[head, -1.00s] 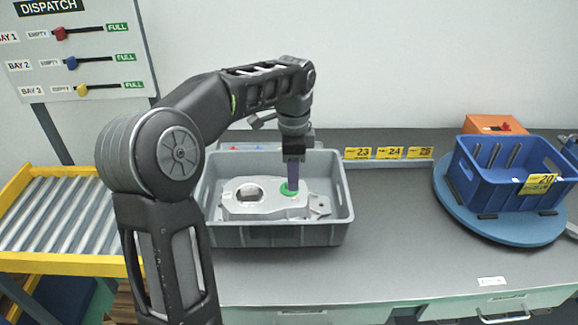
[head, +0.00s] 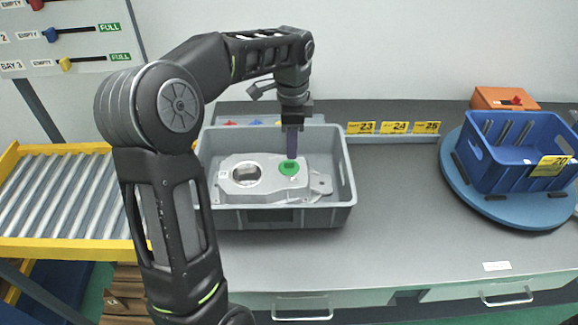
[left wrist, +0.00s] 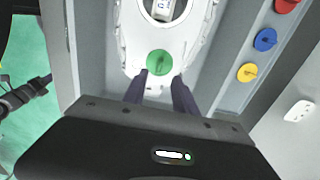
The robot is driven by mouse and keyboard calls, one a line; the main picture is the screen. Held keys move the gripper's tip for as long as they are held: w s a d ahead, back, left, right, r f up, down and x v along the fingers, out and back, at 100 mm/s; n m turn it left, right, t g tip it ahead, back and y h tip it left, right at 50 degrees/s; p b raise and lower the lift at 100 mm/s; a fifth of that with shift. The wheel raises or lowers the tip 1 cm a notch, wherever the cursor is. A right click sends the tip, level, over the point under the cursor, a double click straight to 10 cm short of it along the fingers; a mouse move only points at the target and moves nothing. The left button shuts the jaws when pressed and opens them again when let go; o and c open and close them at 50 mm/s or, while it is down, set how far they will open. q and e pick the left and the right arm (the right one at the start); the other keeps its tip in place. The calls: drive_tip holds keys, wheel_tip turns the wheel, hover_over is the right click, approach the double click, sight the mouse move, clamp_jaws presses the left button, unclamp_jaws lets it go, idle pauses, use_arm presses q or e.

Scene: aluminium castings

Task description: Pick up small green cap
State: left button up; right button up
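The small green cap (head: 289,169) sits on the silver aluminium casting (head: 262,187) inside the grey bin (head: 285,216). In the left wrist view the round cap (left wrist: 159,63) has a raised grip on top and lies on the casting (left wrist: 130,37) just beyond the fingertips. My left gripper (head: 291,158) points down over the cap. Its two fingers stand apart in the left wrist view (left wrist: 161,77), open, with nothing held between them. The exact gap between fingertips and cap is hard to tell. My right gripper is not in view.
The grey bin's walls surround the casting. Red, blue and yellow caps (left wrist: 265,39) lie beside the bin. A blue crate (head: 508,165) stands on a blue round turntable (head: 530,213) at right, near an orange box (head: 503,98). A roller conveyor (head: 60,195) is at left. The front bench is clear.

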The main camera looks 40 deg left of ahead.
sight(292, 162)
use_arm(q)
drive_tip(key=shift+f, duration=0.1)
wheel_tip(292, 162, down, 5)
drive_tip(key=shift+s+d+f+p, duration=0.1)
drive_tip(key=shift+d+p, duration=0.05)
drive_tip(key=shift+p, duration=0.6)
drive_tip(key=shift+c, duration=0.4)
clamp_jaws()
